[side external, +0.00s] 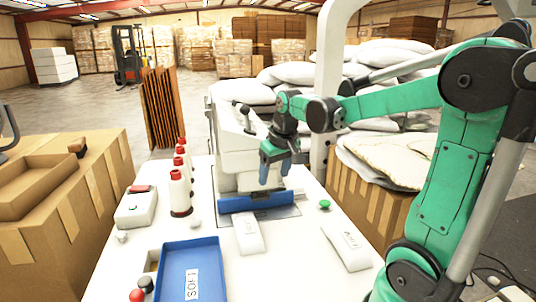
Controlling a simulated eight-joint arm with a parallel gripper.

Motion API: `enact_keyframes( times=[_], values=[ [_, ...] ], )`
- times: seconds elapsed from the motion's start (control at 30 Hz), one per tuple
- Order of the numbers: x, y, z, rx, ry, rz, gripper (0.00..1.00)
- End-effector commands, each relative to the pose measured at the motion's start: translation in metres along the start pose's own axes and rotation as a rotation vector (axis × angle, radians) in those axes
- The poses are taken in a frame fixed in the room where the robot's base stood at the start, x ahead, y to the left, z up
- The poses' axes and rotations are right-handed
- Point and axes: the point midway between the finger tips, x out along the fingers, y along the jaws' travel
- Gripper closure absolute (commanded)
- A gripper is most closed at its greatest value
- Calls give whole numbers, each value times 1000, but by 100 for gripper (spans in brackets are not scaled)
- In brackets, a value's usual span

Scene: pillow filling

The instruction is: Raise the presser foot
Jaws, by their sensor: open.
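A white sewing machine (230,140) stands at the back of the white table, with a blue part (257,202) along its base front. My gripper (271,180) is in front of the machine, its blue fingers pointing down above that blue part. It is open, with nothing seen between the fingers. A dark-knobbed lever (245,110) shows on the machine's upper part, left of my gripper. The presser foot cannot be made out; my gripper and the machine's head hide that area.
A blue tray (190,272) lies at the table's front. White labelled pouches (248,234) (346,246), a green button (324,204), a white box with a red top (137,206) and several red-capped bottles (180,192) stand around. A white post (328,80) rises behind my arm.

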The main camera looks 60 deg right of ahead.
Motion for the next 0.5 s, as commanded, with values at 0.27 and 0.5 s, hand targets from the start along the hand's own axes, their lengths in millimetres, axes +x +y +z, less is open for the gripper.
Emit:
enact_keyframes(
  times=[0.27,0.5],
  values=[
    [20,59,-10,126,-103,28,37],
    [38,108,-7,229,-185,36,37]
  ],
)
